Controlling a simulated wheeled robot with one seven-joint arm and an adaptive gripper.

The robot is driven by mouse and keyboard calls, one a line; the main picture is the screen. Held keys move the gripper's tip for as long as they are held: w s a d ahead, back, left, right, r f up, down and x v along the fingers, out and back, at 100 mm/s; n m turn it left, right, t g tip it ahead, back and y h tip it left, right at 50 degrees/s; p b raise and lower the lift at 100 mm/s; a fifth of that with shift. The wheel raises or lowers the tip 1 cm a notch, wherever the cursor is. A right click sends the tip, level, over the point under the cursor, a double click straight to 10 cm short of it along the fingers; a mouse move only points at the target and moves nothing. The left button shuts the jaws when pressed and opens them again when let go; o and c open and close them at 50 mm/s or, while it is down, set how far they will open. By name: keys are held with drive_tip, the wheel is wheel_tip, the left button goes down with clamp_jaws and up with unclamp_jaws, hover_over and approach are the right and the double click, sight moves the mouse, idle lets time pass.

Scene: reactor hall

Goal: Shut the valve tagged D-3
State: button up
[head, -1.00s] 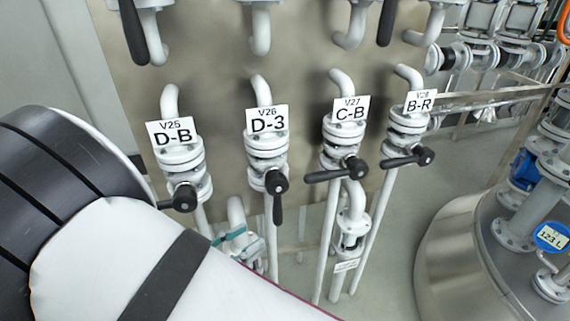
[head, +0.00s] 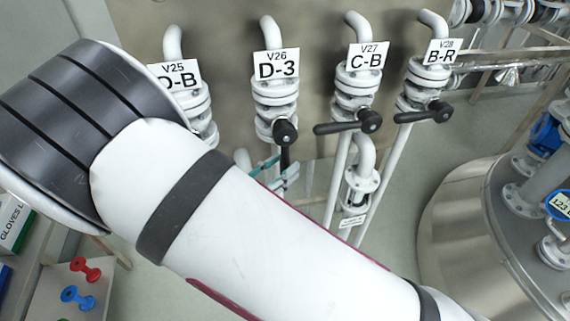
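The valve tagged D-3 (head: 276,92) is a white flanged valve on a vertical pipe, under a white tag (head: 276,65) reading V26 D-3. Its black lever handle (head: 285,140) points down along the pipe, and my arm hides what is below the lever. My white arm crosses the lower part of the head view, in front of the pipes.
Valve D-B (head: 198,105) is at the left, partly behind my arm. Valves C-B (head: 354,98) and B-R (head: 427,85) stand to the right, their black levers turned sideways. A steel tank (head: 460,225) fills the lower right. Red and blue knobs (head: 77,298) sit at lower left.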

drive_tip(key=shift+x, duration=0.85)
drive_tip(key=shift+c, duration=0.3)
clamp_jaws()
drive_tip(key=shift+a, duration=0.1)
drive_tip(key=s+a+r+m+g+y+p, duration=0.1)
drive_tip(key=a+r+m+g+y, duration=0.5)
drive_tip(key=y, duration=0.7)
drive_tip(key=shift+s+a+r+m+g+y, duration=0.35)
drive_tip(key=shift+s+a+r+g, duration=0.3)
drive_tip(key=shift+a+r, duration=0.85)
drive_tip(key=shift+d+r, duration=0.2)
